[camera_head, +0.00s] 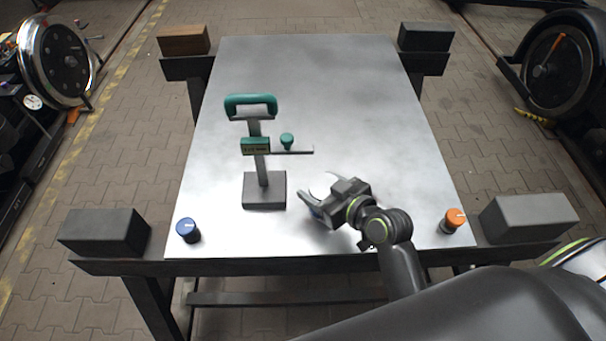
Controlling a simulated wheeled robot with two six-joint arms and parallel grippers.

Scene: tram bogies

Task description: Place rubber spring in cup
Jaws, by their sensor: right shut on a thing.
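My right gripper (319,198) is low over the middle front of the metal table, to the right of the green-handled stand. I cannot tell for certain that this is the rubber spring. A dark cylinder with a blue top (188,230) stands at the table's front left. A similar cylinder with an orange top (453,220) stands at the front right. I cannot make out which thing is the cup. My left gripper is not in view.
The stand with a green handle (251,105) and side arm rises from a dark square base (264,190). Dark blocks (104,232) (528,217) (426,37) and a brown block (183,40) sit at the corners. The far half of the tabletop (320,80) is clear.

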